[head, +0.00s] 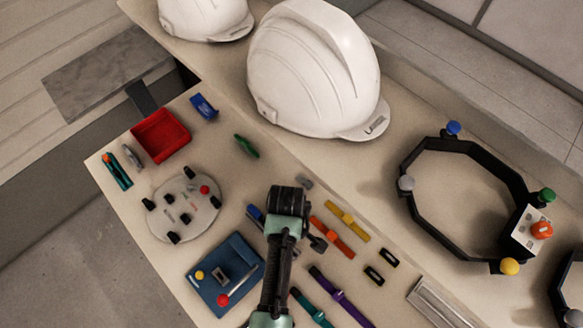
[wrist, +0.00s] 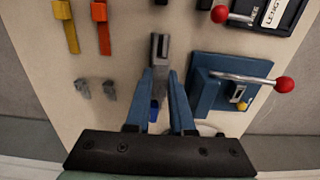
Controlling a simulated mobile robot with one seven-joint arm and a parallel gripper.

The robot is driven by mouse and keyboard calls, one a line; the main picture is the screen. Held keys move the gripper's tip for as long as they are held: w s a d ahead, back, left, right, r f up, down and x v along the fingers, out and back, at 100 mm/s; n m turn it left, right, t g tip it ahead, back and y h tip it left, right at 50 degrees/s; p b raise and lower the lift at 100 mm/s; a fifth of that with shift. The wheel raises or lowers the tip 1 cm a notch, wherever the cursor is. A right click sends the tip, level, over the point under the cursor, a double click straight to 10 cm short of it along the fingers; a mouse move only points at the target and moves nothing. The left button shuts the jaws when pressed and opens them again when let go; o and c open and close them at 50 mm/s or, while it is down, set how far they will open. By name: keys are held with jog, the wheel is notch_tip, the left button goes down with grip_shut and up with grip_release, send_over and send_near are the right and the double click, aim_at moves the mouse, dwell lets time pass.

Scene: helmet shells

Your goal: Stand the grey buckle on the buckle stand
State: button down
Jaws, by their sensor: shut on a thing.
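My gripper (wrist: 161,82) is shut on the grey buckle (wrist: 159,46), a dark-grey piece with a notched far end that sticks out beyond the blue fingertips in the wrist view. In the head view my gripper (head: 289,200) is over the middle of the bench, and what looks like the buckle (head: 318,242) shows at its lower right. A blue piece (wrist: 155,108) shows between my fingers, lower down. I cannot tell for sure which thing is the buckle stand. Whether the buckle touches the bench is unclear.
A blue fixture (head: 237,258) with a red-knobbed lever is left of my arm. Orange (head: 332,236) and yellow (head: 347,219) straps lie at right. A round plate (head: 178,222), red bin (head: 160,135) and white helmet (head: 310,75) stand farther off.

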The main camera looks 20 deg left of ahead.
dwell(0.3)
notch_tip(320, 180, down, 6)
jog(key=b, duration=0.4)
jog(key=shift+d+r, duration=0.1)
jog(key=shift+p, duration=0.65)
dwell(1.5)
jog(key=shift+f+b, duration=1.15)
jog(key=shift+f, duration=0.45)
jog(key=c, duration=0.7)
grip_release()
jog(key=shift+r, duration=0.1)
notch_tip(320, 180, up, 13)
jog(key=shift+f, duration=0.1)
